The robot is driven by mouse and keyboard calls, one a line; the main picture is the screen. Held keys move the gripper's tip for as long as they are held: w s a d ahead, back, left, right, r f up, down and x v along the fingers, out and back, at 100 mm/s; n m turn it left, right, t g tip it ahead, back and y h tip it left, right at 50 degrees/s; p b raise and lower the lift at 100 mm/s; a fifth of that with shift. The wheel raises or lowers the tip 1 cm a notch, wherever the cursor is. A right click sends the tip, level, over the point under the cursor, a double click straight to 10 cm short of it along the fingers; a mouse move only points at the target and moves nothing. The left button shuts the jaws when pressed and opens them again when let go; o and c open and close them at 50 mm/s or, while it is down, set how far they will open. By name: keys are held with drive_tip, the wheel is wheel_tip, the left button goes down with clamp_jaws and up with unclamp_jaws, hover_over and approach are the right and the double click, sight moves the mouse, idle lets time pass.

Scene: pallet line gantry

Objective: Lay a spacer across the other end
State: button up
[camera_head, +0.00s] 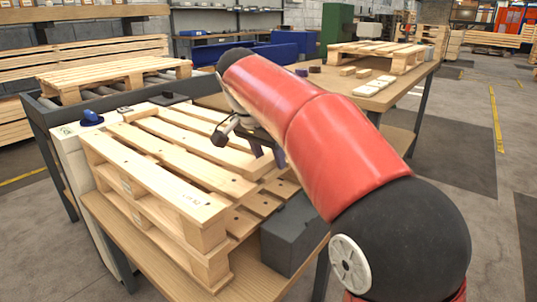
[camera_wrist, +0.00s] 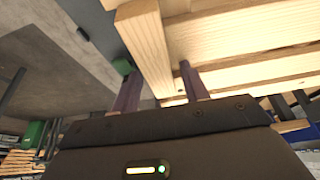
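A stack of pale wooden pallets (camera_head: 160,170) stands on a wooden-topped table at the left centre of the head view. My gripper (camera_head: 267,152) is at the far right side of this stack, partly hidden behind my red arm. In the wrist view its two dark purple fingers (camera_wrist: 160,88) stand well apart. A pale pallet timber (camera_wrist: 145,40) shows beyond and between them; I cannot tell whether they touch it. No piece is clearly held. I cannot clearly pick out a spacer; small wooden blocks (camera_head: 355,72) lie on the far right table.
A dark grey block (camera_head: 292,236) stands at the table's front right corner. A blue-handled item (camera_head: 91,118) is at the stack's left. White blocks (camera_head: 374,85) and another pallet (camera_head: 380,50) are on the right table. A roller conveyor (camera_head: 100,92) bears a pallet behind. Floor at right is open.

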sight(255, 165)
drive_tip(key=p+v, duration=0.4)
drive_tip(key=v, duration=0.8)
drive_tip(key=s+d+f+n+y, duration=0.2)
drive_tip(key=s+d+f+n, duration=0.3)
drive_tip(key=s+d, duration=0.65)
drive_tip(key=s+d+f+n+t, duration=0.1)
drive_tip(key=s+d+f, duration=0.2)
drive_tip(key=s+f, duration=0.3)
drive_tip(key=s+d+f+n+t, duration=0.1)
drive_tip(key=s+d+f, duration=0.3)
drive_tip(key=f, duration=0.5)
drive_tip(key=shift+s+f+n+y, duration=0.3)
drive_tip(key=shift+s+f+y, duration=0.1)
drive_tip(key=shift+s, duration=0.45)
